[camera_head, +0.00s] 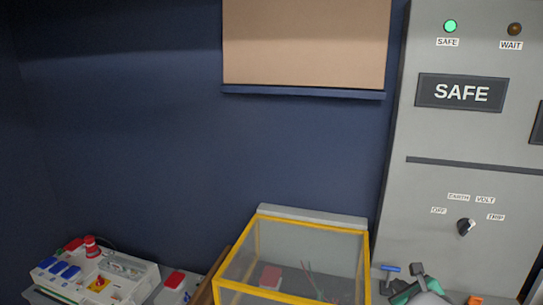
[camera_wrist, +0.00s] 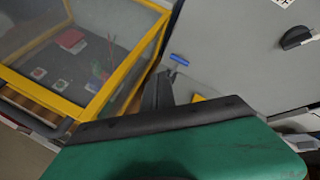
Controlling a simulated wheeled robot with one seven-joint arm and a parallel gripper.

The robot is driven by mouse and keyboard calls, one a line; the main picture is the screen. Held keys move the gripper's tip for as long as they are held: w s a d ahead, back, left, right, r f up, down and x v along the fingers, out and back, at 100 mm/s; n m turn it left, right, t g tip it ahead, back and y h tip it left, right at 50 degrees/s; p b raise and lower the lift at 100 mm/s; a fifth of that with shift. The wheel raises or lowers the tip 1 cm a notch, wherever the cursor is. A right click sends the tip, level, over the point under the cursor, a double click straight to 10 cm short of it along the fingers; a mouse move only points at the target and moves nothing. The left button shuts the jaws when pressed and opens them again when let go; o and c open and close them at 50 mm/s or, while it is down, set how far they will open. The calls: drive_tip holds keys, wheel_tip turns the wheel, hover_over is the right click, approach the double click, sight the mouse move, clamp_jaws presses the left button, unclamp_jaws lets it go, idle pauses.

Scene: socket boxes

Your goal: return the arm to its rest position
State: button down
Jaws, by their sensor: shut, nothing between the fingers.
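My gripper (camera_head: 418,270) shows low in the head view, dark grey and green, in front of the lower left part of the grey cabinet. In the wrist view its dark fingers (camera_wrist: 160,92) are together beyond the green and black wrist body, with nothing held. The yellow-framed clear box (camera_head: 367,262) stands to its left in the head view and also shows at the upper left of the wrist view (camera_wrist: 92,108). Most of my arm is out of the head view.
The grey cabinet (camera_head: 455,185) carries a SAFE sign (camera_head: 461,92), a lit green lamp (camera_head: 450,26) and a rotary knob (camera_head: 466,227). A blue T-shaped handle (camera_head: 390,268) is close to my gripper. A control box (camera_head: 130,280) stands lower left. The space before the blue wall (camera_head: 130,150) is clear.

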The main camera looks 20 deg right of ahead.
drive_tip(key=w+a+n+y, duration=0.1)
drive_tip(key=w+a+n, duration=0.1)
drive_tip(key=a+n, duration=0.1)
drive_tip(key=w+a+n+y, duration=0.1)
drive_tip(key=w+a+n, duration=0.1)
drive_tip(key=a, duration=0.3)
drive_tip(key=w+a+n+g, duration=0.1)
drive_tip(key=w+a+n, duration=0.1)
drive_tip(key=a+n, duration=0.2)
drive_tip(key=shift+r+n+y, duration=0.1)
drive_tip(key=shift+n+y, duration=0.3)
drive_tip(key=shift+n, duration=0.2)
drive_tip(key=s+a+n+g+y+b, duration=0.1)
drive_tip(key=s+a+n+g, duration=0.1)
drive_tip(key=a+n, duration=1)
drive_tip(key=s+a+n+g+y, duration=0.1)
drive_tip(key=s+a+n, duration=0.4)
drive_tip(key=a+n, duration=0.7)
drive_tip(key=shift+a+r+n+g+b, duration=0.25)
drive_tip(key=shift+a+n+g+b, duration=0.15)
drive_tip(key=shift+a+g, duration=0.45)
drive_tip(key=shift+d, duration=0.1)
